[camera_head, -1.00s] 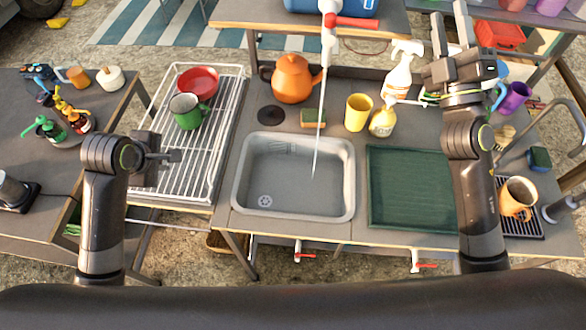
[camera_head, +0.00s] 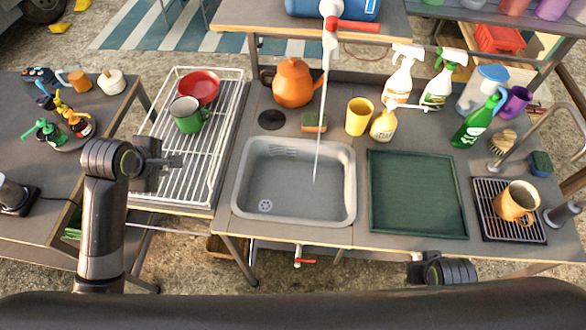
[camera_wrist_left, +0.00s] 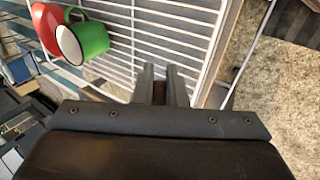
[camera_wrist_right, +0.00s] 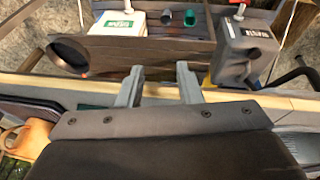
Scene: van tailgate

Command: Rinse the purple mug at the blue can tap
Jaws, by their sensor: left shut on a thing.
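The blue can (camera_head: 305,7) sits on the raised shelf at the back, cut by the top edge. Its white tap (camera_head: 329,40) has a red handle, and a thin pale stream runs down into the grey sink (camera_head: 347,190). My left gripper (camera_head: 176,160) is over the dish rack, its fingers close together on something I cannot make out; it also shows in the left wrist view (camera_wrist_left: 165,80). My right gripper (camera_wrist_right: 158,80) is open and empty, low at the counter's front edge.
A green bottle (camera_head: 476,122), spray bottles (camera_head: 402,75) and the pitcher (camera_head: 480,90) crowd around the purple mug. An orange mug (camera_head: 515,203) stands on a drip grate. The green mat (camera_head: 415,190) is bare. The rack holds a green mug (camera_head: 188,115) and red bowl (camera_head: 198,86).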

